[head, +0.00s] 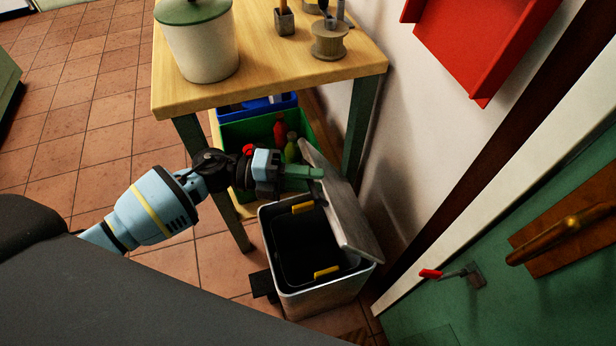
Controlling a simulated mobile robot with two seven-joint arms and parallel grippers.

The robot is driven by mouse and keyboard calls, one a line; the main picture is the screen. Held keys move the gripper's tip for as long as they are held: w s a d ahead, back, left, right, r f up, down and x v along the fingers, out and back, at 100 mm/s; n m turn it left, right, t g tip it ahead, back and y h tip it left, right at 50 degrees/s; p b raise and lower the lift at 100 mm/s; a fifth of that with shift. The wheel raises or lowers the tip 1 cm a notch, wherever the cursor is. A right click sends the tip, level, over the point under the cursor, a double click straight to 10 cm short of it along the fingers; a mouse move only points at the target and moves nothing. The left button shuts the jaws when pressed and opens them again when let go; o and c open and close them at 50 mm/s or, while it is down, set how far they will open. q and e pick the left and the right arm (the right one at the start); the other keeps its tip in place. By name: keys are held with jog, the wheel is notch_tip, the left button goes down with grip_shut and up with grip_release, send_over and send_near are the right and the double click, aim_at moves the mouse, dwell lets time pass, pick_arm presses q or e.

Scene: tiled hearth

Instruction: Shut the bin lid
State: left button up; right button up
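The bin (321,297) is a pale grey box with a dark inside and yellow clips, standing on the floor beside the table and near the wall. Its grey lid (347,212) is open, standing up steeply on the bin's right side, toward the wall. My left gripper (318,178) reaches in from the left above the bin's far edge, with its greenish fingers at the upper part of the lid. I cannot tell whether they touch it, or how far apart the fingers are. My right gripper is not in view.
A wooden table (283,86) with a lidded pot (202,50) and a spool (330,40) stands behind the bin. A green crate (236,132) with bottles sits below it. A red tray-like fixture (478,40) is on the wall. A green door (480,300) is at right.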

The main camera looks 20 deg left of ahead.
pick_arm(q)
jog(key=v, duration=0.7)
jog(key=shift+s+a+b, duration=0.15)
jog(key=shift+a+b, duration=0.2)
jog(key=shift+a, duration=0.05)
